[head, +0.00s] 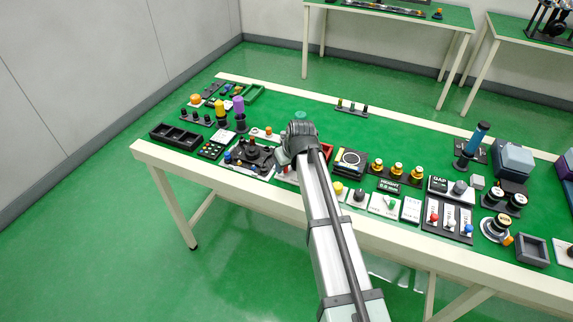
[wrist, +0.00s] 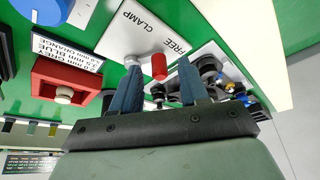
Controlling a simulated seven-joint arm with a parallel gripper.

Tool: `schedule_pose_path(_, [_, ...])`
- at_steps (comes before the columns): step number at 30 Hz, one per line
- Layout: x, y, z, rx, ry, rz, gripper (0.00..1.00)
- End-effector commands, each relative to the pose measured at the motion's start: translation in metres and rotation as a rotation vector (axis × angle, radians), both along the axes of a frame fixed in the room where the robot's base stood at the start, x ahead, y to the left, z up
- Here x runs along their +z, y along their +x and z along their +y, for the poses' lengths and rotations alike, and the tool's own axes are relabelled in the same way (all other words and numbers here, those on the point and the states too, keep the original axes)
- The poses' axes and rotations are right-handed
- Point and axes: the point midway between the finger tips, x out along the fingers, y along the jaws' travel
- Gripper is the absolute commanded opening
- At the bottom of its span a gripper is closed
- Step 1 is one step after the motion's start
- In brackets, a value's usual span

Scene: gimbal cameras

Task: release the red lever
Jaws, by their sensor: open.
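The red lever (wrist: 159,66) shows in the wrist view as a red cylindrical handle. It stands on a white plate (wrist: 128,32) marked CLAMP and FREE, close to the FREE wording. My gripper (wrist: 159,63) is open, with one blue-grey finger on each side of the red handle in the picture. I cannot tell whether either finger touches it. A pale round part shows beside the left fingertip. In the head view my arm and wrist (head: 300,140) reach over the front of the table and largely hide the lever and the fingers.
Dark parts crowd behind the right finger. In the head view, a black station (head: 250,155) sits left of my wrist and a black-framed box (head: 350,162) right.

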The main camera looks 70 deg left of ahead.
Motion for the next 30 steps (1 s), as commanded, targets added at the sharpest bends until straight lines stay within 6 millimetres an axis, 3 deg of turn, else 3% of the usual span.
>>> schedule_pose_path(2, [0.0001,-0.0001,-0.0001,0.0,0.0,0.0,0.44])
schedule_pose_path(16, [0.0003,0.0,-0.0001,0.0,0.0,0.0,0.0])
schedule_pose_path(30, [0.0004,-0.0016,0.0028,-0.078,0.001,0.0,0.0])
